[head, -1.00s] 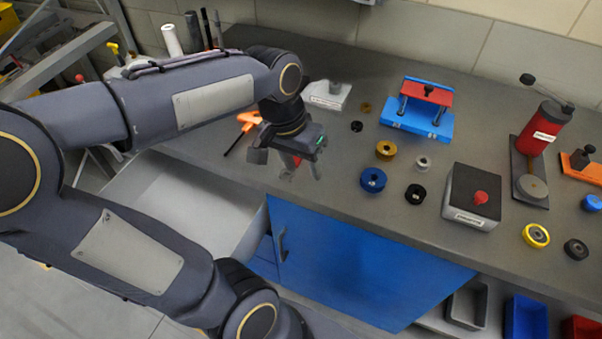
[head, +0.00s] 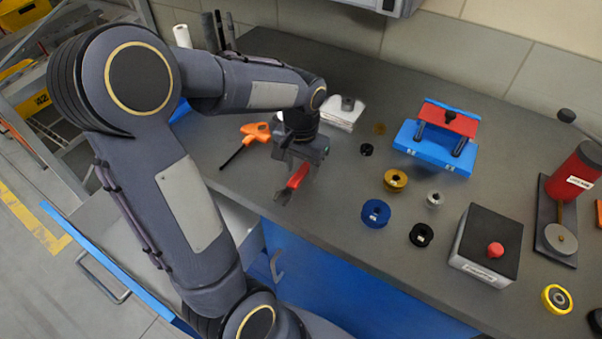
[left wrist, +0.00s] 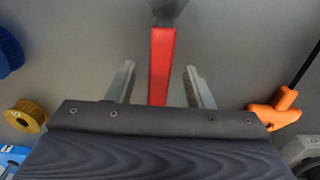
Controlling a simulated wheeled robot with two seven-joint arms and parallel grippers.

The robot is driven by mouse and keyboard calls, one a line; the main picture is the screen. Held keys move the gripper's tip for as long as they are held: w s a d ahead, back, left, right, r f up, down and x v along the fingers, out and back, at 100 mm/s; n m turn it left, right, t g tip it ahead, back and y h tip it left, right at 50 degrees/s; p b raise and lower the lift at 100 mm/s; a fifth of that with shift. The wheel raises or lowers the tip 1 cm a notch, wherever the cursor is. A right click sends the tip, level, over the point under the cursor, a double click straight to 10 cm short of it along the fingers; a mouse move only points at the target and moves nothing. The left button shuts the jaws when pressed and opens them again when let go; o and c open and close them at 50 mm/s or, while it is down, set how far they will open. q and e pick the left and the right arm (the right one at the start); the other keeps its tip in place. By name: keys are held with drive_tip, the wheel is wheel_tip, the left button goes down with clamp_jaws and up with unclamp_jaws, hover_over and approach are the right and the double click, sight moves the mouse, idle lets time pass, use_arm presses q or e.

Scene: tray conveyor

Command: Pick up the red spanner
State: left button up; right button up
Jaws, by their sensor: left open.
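The red spanner (head: 297,177) lies on the grey bench near its front edge, under my left gripper; its dark head points toward the front. My left gripper (head: 298,172) is above the spanner, pointing down. In the left wrist view the red handle (left wrist: 161,66) runs between the two open fingers of the gripper (left wrist: 160,82), with a gap on each side. The spanner's grey head (left wrist: 168,10) is cut off by the top edge there. My right gripper is not in view.
An orange-handled tool (head: 256,131) lies just left of the gripper. Blue (head: 376,213), brass (head: 395,180) and black (head: 421,235) rollers stand to the right. A blue fixture (head: 435,148) and a box with a red button (head: 488,244) are farther right.

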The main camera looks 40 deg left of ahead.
use_arm(q)
clamp_jaws()
idle(0.3)
drive_tip(key=shift+r, duration=0.15)
